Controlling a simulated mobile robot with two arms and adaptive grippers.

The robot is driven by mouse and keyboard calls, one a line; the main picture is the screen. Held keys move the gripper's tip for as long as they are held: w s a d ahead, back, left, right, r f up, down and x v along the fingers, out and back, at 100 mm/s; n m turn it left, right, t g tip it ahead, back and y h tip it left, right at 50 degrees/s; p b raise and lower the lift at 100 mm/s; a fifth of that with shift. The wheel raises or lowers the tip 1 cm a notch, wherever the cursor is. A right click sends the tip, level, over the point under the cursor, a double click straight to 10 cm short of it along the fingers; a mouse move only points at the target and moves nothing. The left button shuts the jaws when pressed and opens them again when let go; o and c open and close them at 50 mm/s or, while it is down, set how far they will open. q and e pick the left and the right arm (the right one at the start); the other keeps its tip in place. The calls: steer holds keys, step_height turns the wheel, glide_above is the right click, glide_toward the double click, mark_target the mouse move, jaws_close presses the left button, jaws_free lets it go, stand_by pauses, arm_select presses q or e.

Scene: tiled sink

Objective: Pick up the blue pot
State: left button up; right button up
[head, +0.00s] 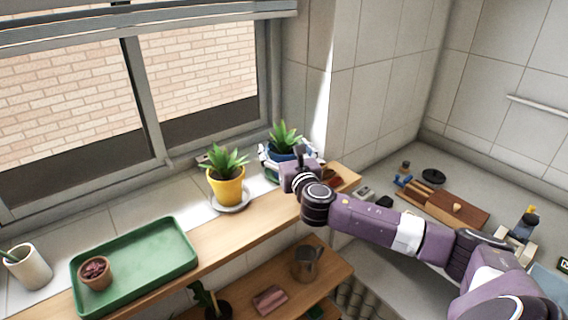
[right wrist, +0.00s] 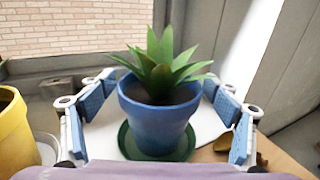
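The blue pot (right wrist: 157,122) holds a green spiky plant (right wrist: 160,62) and stands upright on a green saucer (right wrist: 128,146). In the head view its plant (head: 284,137) shows at the far end of the wooden shelf by the window, with the pot mostly hidden by my wrist. My right gripper (right wrist: 160,112) is open, its blue-padded fingers on the left and right of the pot. Gaps show between the pads and the pot's sides. My left gripper is not in view.
A yellow pot (head: 226,187) on a saucer stands close to the left. Further left, a green tray (head: 150,262) holds a small terracotta pot (head: 96,273), beside a white cup (head: 29,267). The window and tiled wall are close behind. A lower shelf holds a metal pitcher (head: 305,263).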

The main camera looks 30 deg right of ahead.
steer(key=c, duration=1.8)
steer(key=shift+r, duration=0.1)
steer(key=shift+c, duration=0.8)
